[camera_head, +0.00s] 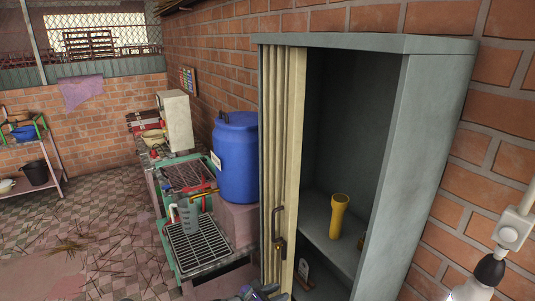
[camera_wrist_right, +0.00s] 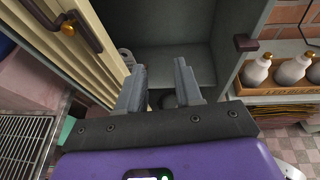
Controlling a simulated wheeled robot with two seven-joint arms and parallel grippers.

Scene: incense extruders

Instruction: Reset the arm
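My right gripper (camera_wrist_right: 160,80) shows in the right wrist view with its two grey fingers apart. I see nothing held between them. It points into the open cabinet (camera_wrist_right: 185,45), close to the folding door's edge. In the head view only a small part of the right gripper (camera_head: 258,294) shows at the bottom edge, in front of the cabinet (camera_head: 425,130). My left gripper is not in either view.
A yellow cup-like object (camera_head: 339,216) stands on the cabinet shelf. A blue barrel (camera_head: 235,158) and a bench with a metal rack (camera_head: 199,247) are left.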

